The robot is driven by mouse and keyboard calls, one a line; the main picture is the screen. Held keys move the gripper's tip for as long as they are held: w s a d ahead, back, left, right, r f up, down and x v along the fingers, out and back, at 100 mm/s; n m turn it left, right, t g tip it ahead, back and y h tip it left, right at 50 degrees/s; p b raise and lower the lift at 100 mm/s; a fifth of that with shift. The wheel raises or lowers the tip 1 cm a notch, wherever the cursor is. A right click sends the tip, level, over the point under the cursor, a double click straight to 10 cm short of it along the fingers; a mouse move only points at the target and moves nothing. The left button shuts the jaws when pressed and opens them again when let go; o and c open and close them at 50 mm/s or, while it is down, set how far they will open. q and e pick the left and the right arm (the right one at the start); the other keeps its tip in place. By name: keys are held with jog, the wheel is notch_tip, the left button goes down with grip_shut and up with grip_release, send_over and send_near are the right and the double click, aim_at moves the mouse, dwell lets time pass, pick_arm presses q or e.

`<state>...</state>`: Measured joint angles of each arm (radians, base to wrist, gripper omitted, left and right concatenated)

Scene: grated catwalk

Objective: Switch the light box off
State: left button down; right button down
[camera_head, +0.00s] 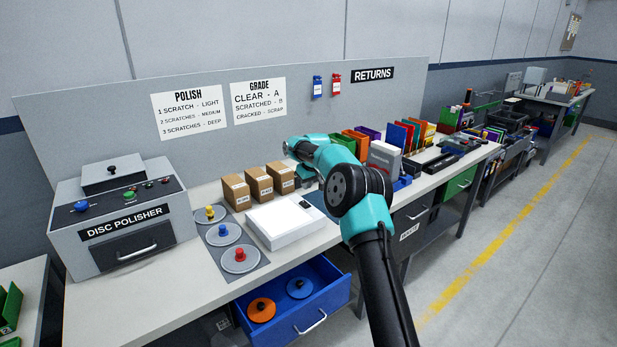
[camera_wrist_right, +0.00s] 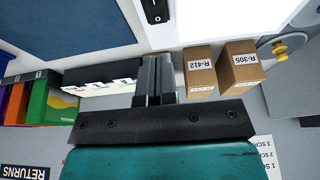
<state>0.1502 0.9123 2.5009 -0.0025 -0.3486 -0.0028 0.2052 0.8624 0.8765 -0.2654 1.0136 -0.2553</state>
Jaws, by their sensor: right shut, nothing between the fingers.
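The light box (camera_head: 282,225) is a flat white box on the bench. A small black switch (camera_head: 305,204) sits at its far right corner. In the right wrist view the light box's panel (camera_wrist_right: 225,14) glows bright white, and the dark switch (camera_wrist_right: 153,10) is at the top edge, cut off by the frame. My right gripper (camera_wrist_right: 155,62) is shut and empty, pointing toward the switch; whether it touches cannot be told. In the head view my right gripper (camera_head: 309,181) is partly hidden by its own arm, behind the light box. My left gripper is not in view.
Cardboard boxes (camera_head: 259,182) stand behind the light box. A grey mat with discs (camera_head: 222,234) lies left of it, near the disc polisher (camera_head: 122,215). An open blue drawer (camera_head: 323,310) juts out below. Coloured bins and folders (camera_head: 405,136) stand to the right.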

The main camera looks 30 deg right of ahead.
aim_at(303, 201)
jog(key=x, duration=0.6)
jog(key=shift+s+f, duration=0.3)
jog(key=shift+f, duration=0.15)
